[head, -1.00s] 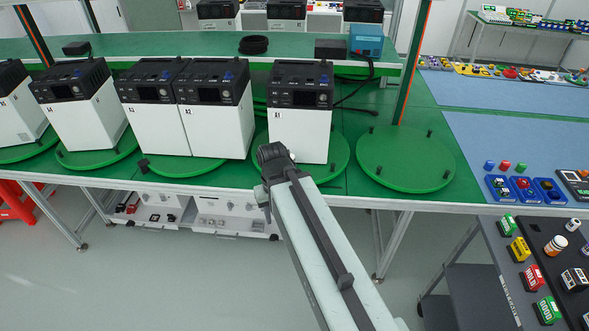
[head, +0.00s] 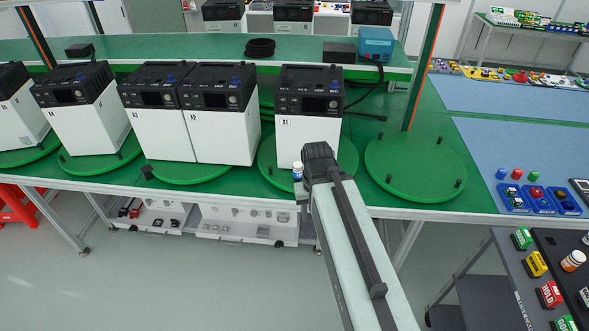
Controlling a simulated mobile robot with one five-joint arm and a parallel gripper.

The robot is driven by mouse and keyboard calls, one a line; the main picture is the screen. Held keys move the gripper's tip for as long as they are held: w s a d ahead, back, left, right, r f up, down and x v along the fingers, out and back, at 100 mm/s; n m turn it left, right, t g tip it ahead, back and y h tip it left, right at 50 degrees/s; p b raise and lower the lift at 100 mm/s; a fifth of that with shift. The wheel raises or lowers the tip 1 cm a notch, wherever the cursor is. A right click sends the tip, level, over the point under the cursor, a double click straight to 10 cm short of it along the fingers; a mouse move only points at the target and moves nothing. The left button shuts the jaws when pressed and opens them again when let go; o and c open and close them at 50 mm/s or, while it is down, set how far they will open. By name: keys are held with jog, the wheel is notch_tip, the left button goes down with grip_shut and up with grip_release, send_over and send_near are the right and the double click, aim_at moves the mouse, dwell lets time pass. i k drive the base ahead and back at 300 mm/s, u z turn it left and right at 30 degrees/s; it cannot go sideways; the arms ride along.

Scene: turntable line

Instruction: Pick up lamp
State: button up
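I cannot tell for sure which object is the lamp. Small blue (head: 502,173), red (head: 517,174) and green (head: 533,176) domed pieces stand in a row on the blue mat at the right. My arm reaches up from the bottom, and its dark end with my gripper (head: 319,158) is in front of the black-and-white box unit marked X1 (head: 300,140). The fingers are hidden by the arm.
Several black-and-white units stand on green turntables to the left. An empty green turntable (head: 415,168) with short pegs is right of my arm. Blue boxes with knobs (head: 540,200) lie near the mat's front edge. A dark lower shelf (head: 560,240) holds coloured blocks.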

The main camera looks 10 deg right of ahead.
aim_at(297, 167)
jog(key=u, duration=0.05)
jog(key=i, duration=0.9)
jog(key=u, duration=2.2)
jog(key=k, duration=0.6)
jog(key=z, duration=0.35)
jog(key=i, duration=0.5)
